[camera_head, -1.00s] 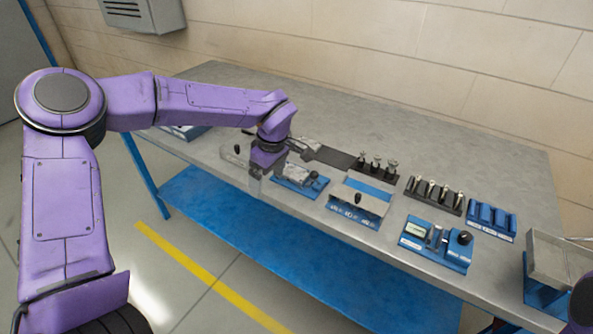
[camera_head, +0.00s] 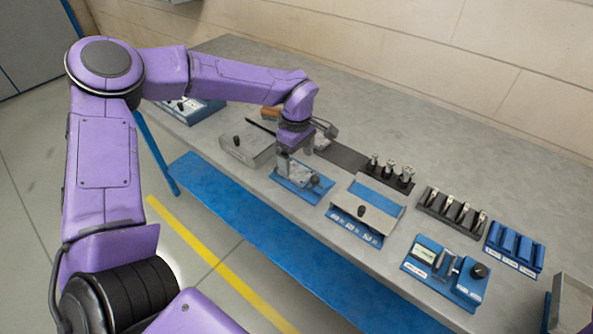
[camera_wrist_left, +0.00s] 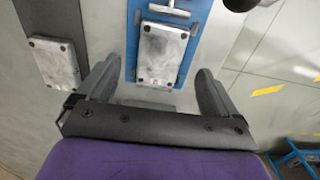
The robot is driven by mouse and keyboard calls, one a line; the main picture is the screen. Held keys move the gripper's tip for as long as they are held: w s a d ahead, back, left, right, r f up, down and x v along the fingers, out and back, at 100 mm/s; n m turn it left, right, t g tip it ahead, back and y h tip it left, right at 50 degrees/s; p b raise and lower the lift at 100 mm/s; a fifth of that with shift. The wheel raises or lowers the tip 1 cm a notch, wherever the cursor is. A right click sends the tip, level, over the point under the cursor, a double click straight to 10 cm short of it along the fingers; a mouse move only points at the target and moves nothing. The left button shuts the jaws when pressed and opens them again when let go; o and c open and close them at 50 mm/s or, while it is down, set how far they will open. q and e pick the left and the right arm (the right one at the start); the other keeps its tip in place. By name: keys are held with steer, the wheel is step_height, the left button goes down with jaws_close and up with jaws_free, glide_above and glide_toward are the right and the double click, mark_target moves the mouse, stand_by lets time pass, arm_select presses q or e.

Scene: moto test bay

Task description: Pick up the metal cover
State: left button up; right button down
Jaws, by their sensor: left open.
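A silvery metal plate with corner screws, which looks like the metal cover (camera_wrist_left: 163,52), lies on a blue fixture in the left wrist view. A similar metal plate (camera_wrist_left: 55,62) lies on a dark mat to its left, so I cannot be sure which is the cover. My left gripper (camera_wrist_left: 157,88) is open and empty, its fingers to either side of the blue fixture's near end. In the head view my left gripper (camera_head: 290,172) hangs over the blue fixture (camera_head: 315,190) and hides part of it. My right gripper is out of view.
A grey box (camera_head: 250,150) with a black knob stands left of the fixture. A knobbed box (camera_head: 368,206) stands to its right. Racks of upright parts (camera_head: 452,210) and a blue gauge unit (camera_head: 445,272) are further right.

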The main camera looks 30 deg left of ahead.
mark_target(296, 171)
arm_select(q)
step_height(296, 171, down, 4)
steer(key=shift+a+f, duration=0.1)
steer(key=shift+a, duration=0.05)
steer(key=c, duration=1.2)
steer(key=shift+c, duration=0.2)
